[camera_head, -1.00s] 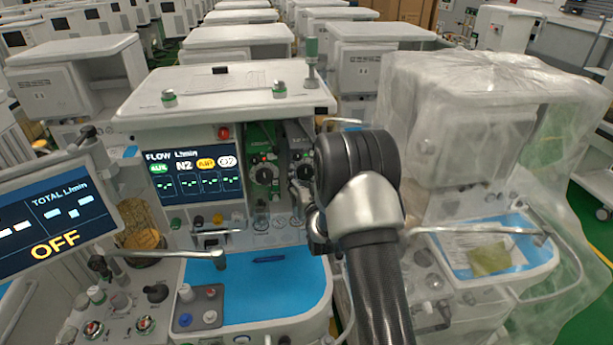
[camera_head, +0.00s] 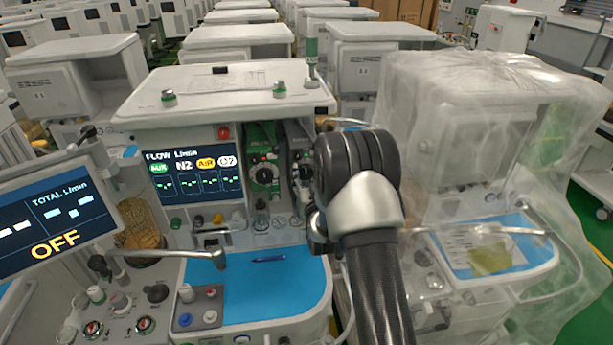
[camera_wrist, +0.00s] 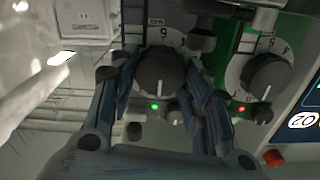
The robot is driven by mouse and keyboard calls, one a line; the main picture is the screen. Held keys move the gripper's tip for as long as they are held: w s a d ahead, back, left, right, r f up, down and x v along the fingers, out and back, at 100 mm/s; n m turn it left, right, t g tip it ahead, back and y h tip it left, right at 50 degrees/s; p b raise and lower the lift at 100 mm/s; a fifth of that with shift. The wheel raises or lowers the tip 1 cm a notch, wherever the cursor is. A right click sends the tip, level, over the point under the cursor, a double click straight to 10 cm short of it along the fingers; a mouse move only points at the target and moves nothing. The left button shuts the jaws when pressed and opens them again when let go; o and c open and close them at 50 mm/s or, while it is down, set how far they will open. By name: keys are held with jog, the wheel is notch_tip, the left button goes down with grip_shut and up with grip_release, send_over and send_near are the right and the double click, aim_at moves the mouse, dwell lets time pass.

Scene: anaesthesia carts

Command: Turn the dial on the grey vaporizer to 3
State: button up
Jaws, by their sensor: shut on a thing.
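The grey vaporizer (camera_head: 296,131) stands right of the green vaporizer (camera_head: 261,136) in the head view, partly hidden by my arm. In the wrist view its black dial (camera_wrist: 158,70) has a pale pointer mark and a white number ring behind it. Some digits show on the ring, but I cannot read the setting surely. My gripper (camera_wrist: 160,75) has one blue-grey finger on each side of this dial and is shut on it. A green light glows beside the dial. The green vaporizer's dial (camera_wrist: 266,76) is to the right in the wrist view, apart from my fingers.
A flow screen (camera_head: 195,173) is left of the vaporizers. A blue work surface (camera_head: 262,285) with a pen lies below. A tilted monitor (camera_head: 55,215) reading OFF stands at the left. A plastic-covered cart (camera_head: 470,130) is close on the right of my arm.

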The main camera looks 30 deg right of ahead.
jog(key=shift+b, duration=0.35)
jog(key=n+b, duration=0.3)
jog(key=b, duration=0.1)
jog(key=shift+f+n+b, duration=0.15)
jog(key=shift+n+b, duration=0.15)
jog(key=shift+b, duration=0.05)
jog(key=n+b, duration=0.3)
jog(key=b, duration=0.1)
jog(key=shift+a+n, duration=0.1)
jog(key=shift+n, duration=0.2)
jog(key=shift+r, duration=0.2)
jog(key=o, duration=1.1)
jog(key=shift+f, duration=0.1)
